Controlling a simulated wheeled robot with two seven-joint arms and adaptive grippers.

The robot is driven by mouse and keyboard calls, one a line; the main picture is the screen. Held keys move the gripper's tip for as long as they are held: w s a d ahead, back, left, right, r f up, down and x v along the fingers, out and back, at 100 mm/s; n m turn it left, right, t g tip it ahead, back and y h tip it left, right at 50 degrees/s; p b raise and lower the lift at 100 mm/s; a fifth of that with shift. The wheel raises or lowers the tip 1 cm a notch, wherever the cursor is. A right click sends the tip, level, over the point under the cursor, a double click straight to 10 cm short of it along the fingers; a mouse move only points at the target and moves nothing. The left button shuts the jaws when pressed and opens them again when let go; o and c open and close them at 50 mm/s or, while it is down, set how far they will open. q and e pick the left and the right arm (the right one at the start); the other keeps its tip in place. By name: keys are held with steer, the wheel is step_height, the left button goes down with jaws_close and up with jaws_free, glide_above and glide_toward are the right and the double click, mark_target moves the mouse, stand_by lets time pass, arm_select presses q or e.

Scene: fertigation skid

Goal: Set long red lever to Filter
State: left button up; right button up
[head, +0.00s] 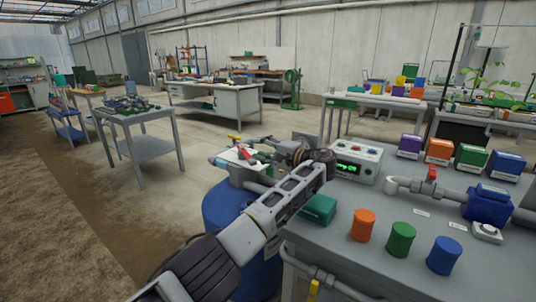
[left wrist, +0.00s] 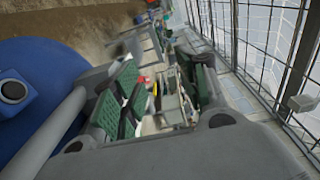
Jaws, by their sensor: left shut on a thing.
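The long red lever (head: 244,154) shows as a small red piece on the valve assembly above the blue drum, left of the bench. My left gripper (head: 258,157) reaches it from the right and is shut on it. In the left wrist view, the green finger pads (left wrist: 124,100) stand close together, with a bit of red lever (left wrist: 141,79) showing beside them. The gripper and wrist hide most of the lever and any position marks, so I cannot tell where it points. My right gripper is in neither view.
The blue drum (head: 222,208) stands under the valve. The grey bench (head: 345,264) at right holds a control box (head: 358,163), orange, green and blue cylinders, coloured boxes, and a pipe with a short red handle (head: 431,174). Open floor lies left, beyond the drum.

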arm_select(q)
steer(key=shift+s+d+f+b, duration=0.7)
steer(key=shift+s+d+b, duration=0.15)
steer(key=shift+d, duration=0.15)
steer(key=shift+p, duration=0.3)
steer(key=shift+c, duration=0.5)
